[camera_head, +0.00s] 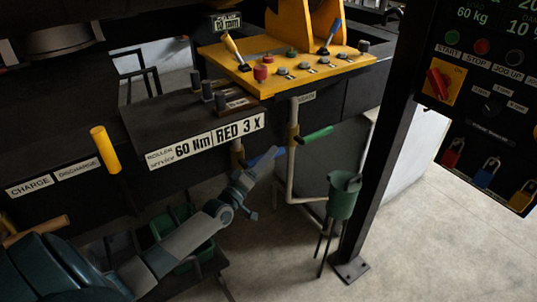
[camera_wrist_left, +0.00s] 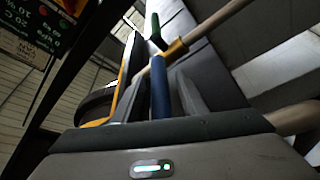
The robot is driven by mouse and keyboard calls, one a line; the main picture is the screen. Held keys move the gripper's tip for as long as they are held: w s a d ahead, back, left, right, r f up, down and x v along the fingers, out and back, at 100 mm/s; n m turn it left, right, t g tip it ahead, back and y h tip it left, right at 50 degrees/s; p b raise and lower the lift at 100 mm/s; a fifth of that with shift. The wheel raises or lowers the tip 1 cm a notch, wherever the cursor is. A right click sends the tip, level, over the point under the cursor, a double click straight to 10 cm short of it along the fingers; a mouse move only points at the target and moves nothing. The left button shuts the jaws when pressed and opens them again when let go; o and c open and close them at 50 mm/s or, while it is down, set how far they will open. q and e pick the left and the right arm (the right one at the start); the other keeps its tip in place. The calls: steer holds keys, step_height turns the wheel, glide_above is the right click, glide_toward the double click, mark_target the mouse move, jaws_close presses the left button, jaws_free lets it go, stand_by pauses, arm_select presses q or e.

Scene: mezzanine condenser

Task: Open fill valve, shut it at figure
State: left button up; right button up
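A lever with a blue handle (camera_head: 265,157) sits on a pipe below the yellow bench. A lever with a green handle (camera_head: 318,135) sits on the pipe to its right. My left gripper (camera_head: 262,168) is at the blue handle, partly covering it. In the left wrist view the blue handle (camera_wrist_left: 160,88) stands straight out in front of the gripper body, and the green handle (camera_wrist_left: 155,27) is farther off. I cannot tell whether the fingers touch the blue handle. A dark display (camera_head: 482,18) at top right reads 60 kg. My right gripper is not in view.
A green funnel cup (camera_head: 342,198) and a dark post (camera_head: 380,150) stand right of the pipes. A yellow lever (camera_head: 105,150) rises by the CHARGE sign. The yellow bench (camera_head: 255,85) carries knobs and levers. A switch panel (camera_head: 490,110) is at right. Floor at lower right is clear.

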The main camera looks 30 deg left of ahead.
arm_select(q)
steer(key=shift+w, duration=0.3)
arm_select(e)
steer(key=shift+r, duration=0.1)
arm_select(q)
jaws_close()
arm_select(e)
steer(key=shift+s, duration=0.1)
